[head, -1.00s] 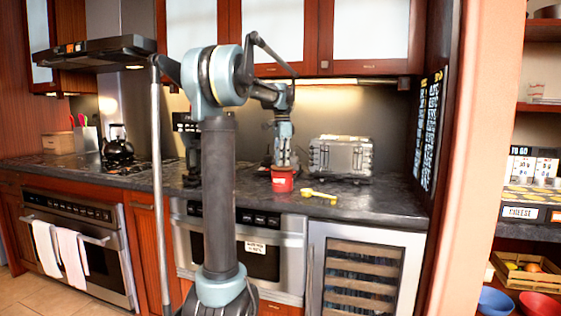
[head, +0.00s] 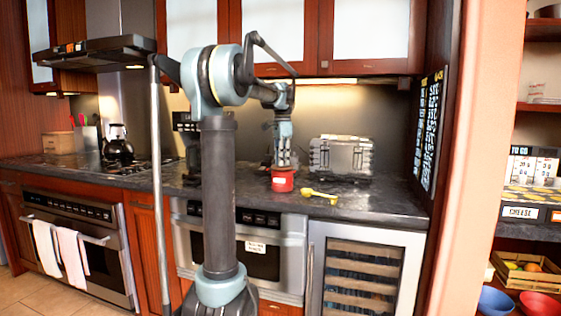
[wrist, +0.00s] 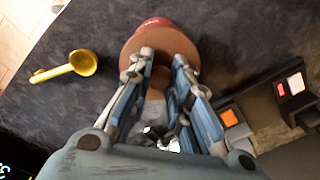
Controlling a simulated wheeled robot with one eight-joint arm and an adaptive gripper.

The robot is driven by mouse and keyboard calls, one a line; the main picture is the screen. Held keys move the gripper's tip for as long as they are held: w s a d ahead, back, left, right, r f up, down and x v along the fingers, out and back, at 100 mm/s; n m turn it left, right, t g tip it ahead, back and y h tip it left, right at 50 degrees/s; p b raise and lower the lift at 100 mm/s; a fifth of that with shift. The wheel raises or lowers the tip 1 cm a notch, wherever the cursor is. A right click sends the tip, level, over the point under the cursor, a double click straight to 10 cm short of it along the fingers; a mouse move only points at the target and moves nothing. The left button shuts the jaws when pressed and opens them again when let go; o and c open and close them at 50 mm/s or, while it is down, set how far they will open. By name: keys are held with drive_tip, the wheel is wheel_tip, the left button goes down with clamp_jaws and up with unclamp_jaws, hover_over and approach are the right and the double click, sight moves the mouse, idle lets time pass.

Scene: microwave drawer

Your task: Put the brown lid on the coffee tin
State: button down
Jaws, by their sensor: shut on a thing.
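The red coffee tin (head: 283,182) with a pale label stands upright near the front of the dark counter. Its red side also shows at the top of the wrist view (wrist: 156,22). The round brown lid (wrist: 143,42) covers the tin's top in the wrist view. My gripper (wrist: 160,66) points down at the lid, its blue fingers shut on the lid's middle, which they partly hide. In the head view my gripper (head: 284,165) is directly above the tin. I cannot tell whether the lid rests fully on the rim.
A yellow scoop (head: 320,194) lies on the counter right of the tin. A grey metal case (head: 341,157) stands behind it. A dark device with an orange button (wrist: 229,118) is close to my gripper in the wrist view. The counter's right front is clear.

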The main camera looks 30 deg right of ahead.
drive_tip(key=shift+f, duration=0.45)
idle(1.2)
drive_tip(key=c, duration=0.9)
unclamp_jaws()
drive_tip(key=shift+r, duration=3.55)
